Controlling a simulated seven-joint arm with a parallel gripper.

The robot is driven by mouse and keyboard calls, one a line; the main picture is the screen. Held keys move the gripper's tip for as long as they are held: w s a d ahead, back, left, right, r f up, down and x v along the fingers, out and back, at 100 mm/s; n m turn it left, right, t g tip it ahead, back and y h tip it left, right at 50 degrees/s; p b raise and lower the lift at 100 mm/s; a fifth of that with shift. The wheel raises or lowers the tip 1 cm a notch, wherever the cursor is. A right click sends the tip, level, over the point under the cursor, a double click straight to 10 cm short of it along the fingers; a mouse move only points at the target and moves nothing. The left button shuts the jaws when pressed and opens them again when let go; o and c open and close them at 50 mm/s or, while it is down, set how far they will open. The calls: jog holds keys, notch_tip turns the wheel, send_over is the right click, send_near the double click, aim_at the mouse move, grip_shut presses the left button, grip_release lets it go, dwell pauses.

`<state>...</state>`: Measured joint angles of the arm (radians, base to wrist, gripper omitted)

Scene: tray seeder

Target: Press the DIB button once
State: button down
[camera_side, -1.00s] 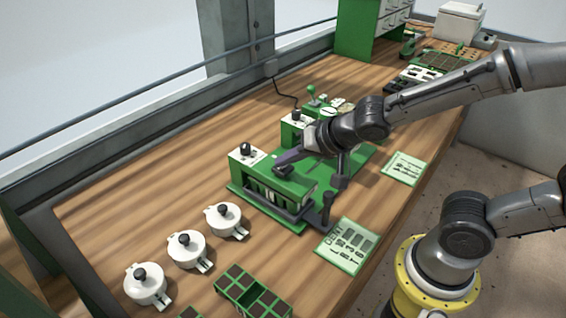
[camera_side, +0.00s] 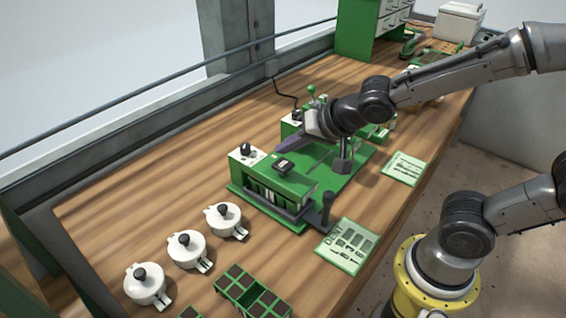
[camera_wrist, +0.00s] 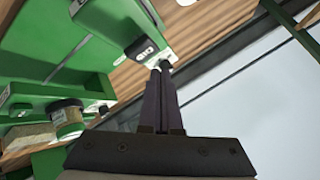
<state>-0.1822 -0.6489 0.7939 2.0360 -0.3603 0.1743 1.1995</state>
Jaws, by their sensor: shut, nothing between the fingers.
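The DIB button is most likely the black square button (camera_side: 284,163) on top of the green seeder (camera_side: 299,181) in the side view. In the wrist view a black button with white lettering (camera_wrist: 142,48) shows just left of the fingertips; the lettering is too small to read surely. My gripper (camera_side: 280,149) is shut and empty, its purple-grey fingers just above and behind the button, seemingly apart from it. The closed fingertips also show in the wrist view (camera_wrist: 160,70). Whether the button is down or up I cannot tell.
Several white lidded pots (camera_side: 187,250) and a green cell tray (camera_side: 252,297) lie nearer. A printed card (camera_side: 347,246) lies right of the seeder. Bare wood lies to the left.

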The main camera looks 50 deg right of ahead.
jog(key=shift+r, duration=1.9)
jog(key=shift+d+r, duration=0.25)
jog(key=shift+r, duration=0.05)
notch_tip(320, 180, up, 4)
send_over(289, 165)
jog(key=s+d, duration=0.2)
jog(key=s+d+f+n+g, duration=0.1)
jog(key=s+n, duration=0.3)
jog(key=s, duration=0.4)
jog(key=s+d+f+n+g+h, duration=0.1)
jog(key=s+f+n+g, duration=0.1)
jog(key=s, duration=0.6)
jog(key=shift+s+d+f+n+g, duration=0.35)
jog(key=shift+f+n, duration=0.25)
jog(key=shift+n, duration=0.3)
